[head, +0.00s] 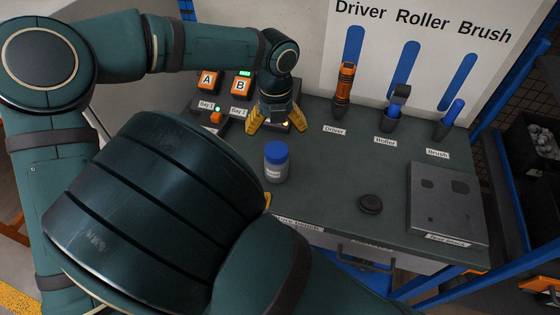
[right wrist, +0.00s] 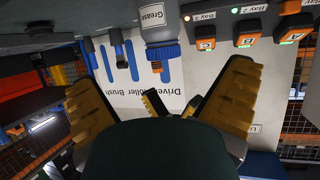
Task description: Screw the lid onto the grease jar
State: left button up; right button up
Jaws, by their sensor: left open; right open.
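The grease jar (head: 276,174) stands upright on the bench with the blue lid (head: 277,152) on its top; I cannot tell how tight it is. In the right wrist view, the jar (right wrist: 158,18) hangs upside down in the picture, with its blue lid (right wrist: 163,52) pointing down. My left gripper (head: 277,123) is open and empty, pointing down at the bench just behind the jar. My right gripper (right wrist: 160,80) is open, its yellow fingers apart on either side of the lid's line, with nothing held. In the head view my right arm hides nearly all of it.
The driver (head: 344,83), roller (head: 396,101) and brush (head: 450,115) stand along the back. Orange blocks A (head: 207,80) and B (head: 241,84) sit at back left.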

aim_at(276, 161)
jog(key=x, duration=1.3)
jog(key=shift+w+d+f, duration=0.15)
jog(key=shift+w+f, duration=0.05)
jog(key=shift+w, duration=0.1)
